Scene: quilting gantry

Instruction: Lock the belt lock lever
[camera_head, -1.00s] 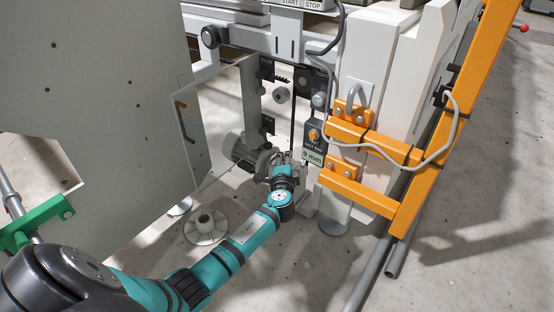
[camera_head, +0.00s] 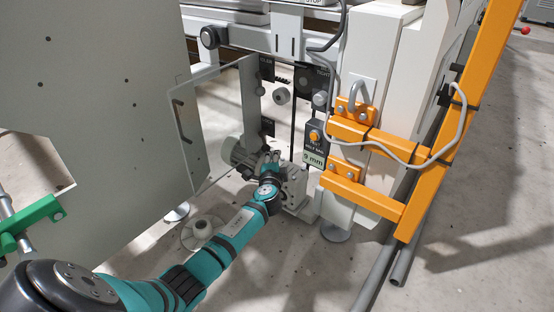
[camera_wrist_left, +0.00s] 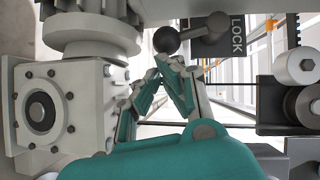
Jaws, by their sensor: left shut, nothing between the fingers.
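The belt lock lever (camera_wrist_left: 190,33) shows at the top of the left wrist view. It is a grey bar with a round black knob (camera_wrist_left: 166,39) at its left end and a pivot at its right. A dark plate marked LOCK (camera_wrist_left: 237,36) is just right of the pivot. My left gripper (camera_wrist_left: 172,72) is shut and empty, its fingertips just below the knob in the picture; I cannot tell if they touch it. In the head view my left gripper (camera_head: 271,158) is low by the machine, and I cannot make out the lever there. My right gripper is not in view.
A grey gearbox (camera_wrist_left: 62,105) fills the left of the wrist view, close to the fingers. A 9 mm gauge box (camera_head: 314,140) and an orange frame (camera_head: 365,195) are to the right.

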